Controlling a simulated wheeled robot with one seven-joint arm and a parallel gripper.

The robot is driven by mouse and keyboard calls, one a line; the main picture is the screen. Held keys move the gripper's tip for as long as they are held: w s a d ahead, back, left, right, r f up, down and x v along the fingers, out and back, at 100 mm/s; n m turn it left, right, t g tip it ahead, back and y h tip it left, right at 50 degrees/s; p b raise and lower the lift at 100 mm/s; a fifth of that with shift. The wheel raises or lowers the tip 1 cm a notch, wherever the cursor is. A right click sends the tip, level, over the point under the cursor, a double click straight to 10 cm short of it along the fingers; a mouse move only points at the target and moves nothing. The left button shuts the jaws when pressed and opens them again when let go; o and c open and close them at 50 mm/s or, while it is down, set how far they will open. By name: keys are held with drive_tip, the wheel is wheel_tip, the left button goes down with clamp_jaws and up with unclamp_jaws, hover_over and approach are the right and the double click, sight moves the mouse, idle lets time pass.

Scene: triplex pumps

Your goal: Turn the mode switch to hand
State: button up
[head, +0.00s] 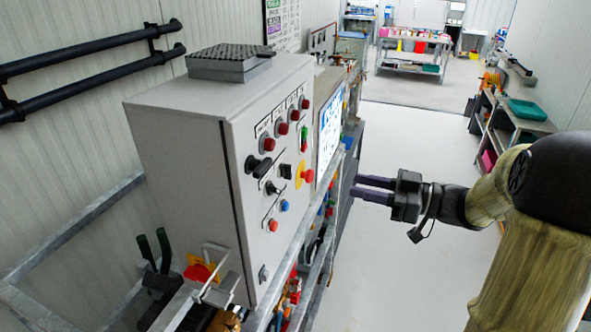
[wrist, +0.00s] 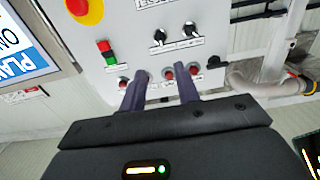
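The grey control cabinet (head: 190,140) has several black rotary knobs on its front panel. A larger black handle (head: 258,167) sits at the panel's left; two smaller black knobs are beside it, one lower (head: 272,188) and one to the right (head: 286,171). In the wrist view, which looks turned over, the two smaller knobs (wrist: 160,36) (wrist: 190,30) and the handle (wrist: 213,62) show beyond the fingers. Labels are too small to read, so I cannot tell which is the mode switch. My gripper (head: 374,189) is open and empty, right of the panel and apart from it.
Red lamps (head: 282,128), a green and red button (head: 304,140) and a yellow-ringed red stop button (head: 306,176) share the panel. A metal frame rail (head: 332,172) runs near the cabinet. The floor (head: 420,230) is clear.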

sight(287, 172)
drive_tip(key=p+x, duration=0.4)
drive_tip(key=x, duration=1.1)
clamp_jaws()
